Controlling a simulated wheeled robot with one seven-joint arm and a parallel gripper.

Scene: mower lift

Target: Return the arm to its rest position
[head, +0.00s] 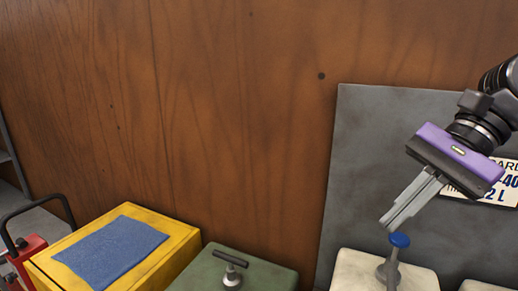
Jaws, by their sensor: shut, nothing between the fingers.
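My gripper (386,222) is at the right of the head view, hanging from my arm, which comes in from the right edge. It has a purple and dark body and two long grey fingers pointing down and left. The fingers are together with nothing between them. The fingertips are just above and left of a blue knob (400,240) on a metal stem, which stands on a cream-coloured box (345,268). I cannot tell whether the fingers touch the knob; they look apart from it.
A dark green box (265,273) with a T-handle (231,262) stands at the bottom middle. Left of it is a yellow box (170,265) with a blue pad (112,250), then a red item (28,250) with a black handle. A grey panel (375,150) leans against the wooden wall (220,120).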

